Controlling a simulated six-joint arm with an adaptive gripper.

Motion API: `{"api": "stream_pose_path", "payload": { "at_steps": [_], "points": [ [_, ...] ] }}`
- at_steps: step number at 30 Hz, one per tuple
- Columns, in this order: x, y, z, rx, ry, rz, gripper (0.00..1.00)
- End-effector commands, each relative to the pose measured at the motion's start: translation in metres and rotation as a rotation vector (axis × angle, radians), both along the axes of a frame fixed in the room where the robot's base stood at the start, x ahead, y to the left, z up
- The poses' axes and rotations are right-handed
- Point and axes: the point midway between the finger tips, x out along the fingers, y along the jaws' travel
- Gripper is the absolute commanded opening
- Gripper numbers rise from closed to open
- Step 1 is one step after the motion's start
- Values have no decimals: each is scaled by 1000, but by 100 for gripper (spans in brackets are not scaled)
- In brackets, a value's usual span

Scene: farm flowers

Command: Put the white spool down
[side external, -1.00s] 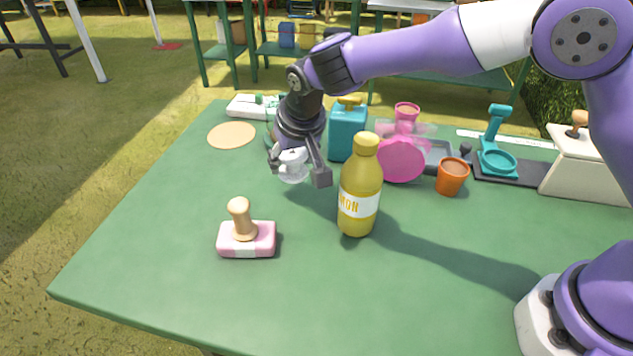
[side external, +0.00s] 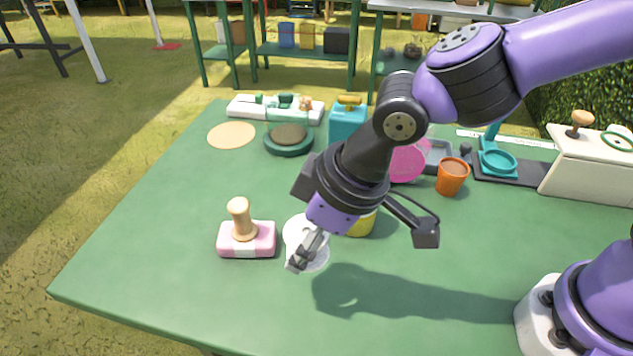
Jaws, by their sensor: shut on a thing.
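The white spool (side external: 294,232) is near the middle front of the table, just right of a pink block with a wooden knob (side external: 246,238). Its round white face shows, partly covered by my gripper (side external: 303,254). My gripper reaches down from the upper right and is shut on the spool. One finger lies across the spool's face; the other is hidden. I cannot tell whether the spool touches the green table (side external: 150,250). A shadow lies on the table to the right of the spool.
The yellow bottle (side external: 360,225) stands close behind my gripper, mostly hidden by it. An orange pot (side external: 452,176), a teal dispenser (side external: 346,120) and a dark green round dish (side external: 289,140) stand farther back. The table's front and left are clear.

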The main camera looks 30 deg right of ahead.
Motion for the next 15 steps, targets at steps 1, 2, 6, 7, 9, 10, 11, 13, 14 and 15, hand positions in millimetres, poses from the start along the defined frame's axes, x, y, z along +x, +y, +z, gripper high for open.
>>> {"api": "stream_pose_path", "payload": {
  "at_steps": [1,2,6,7,9,10,11,13,14,15],
  "points": [
    [-7,0,-4,4,2,36,28],
    [-10,0,-8,5,4,53,28],
    [-15,0,-33,9,7,81,28],
    [-14,0,-38,8,6,81,28],
    [-14,0,-45,9,6,79,28],
    [-14,0,-49,9,6,79,28],
    [-14,0,-53,9,6,78,28],
    [-14,0,-64,7,7,78,28],
    [-14,0,-69,8,7,77,28],
    [-14,0,-75,9,6,77,28]
  ]
}}
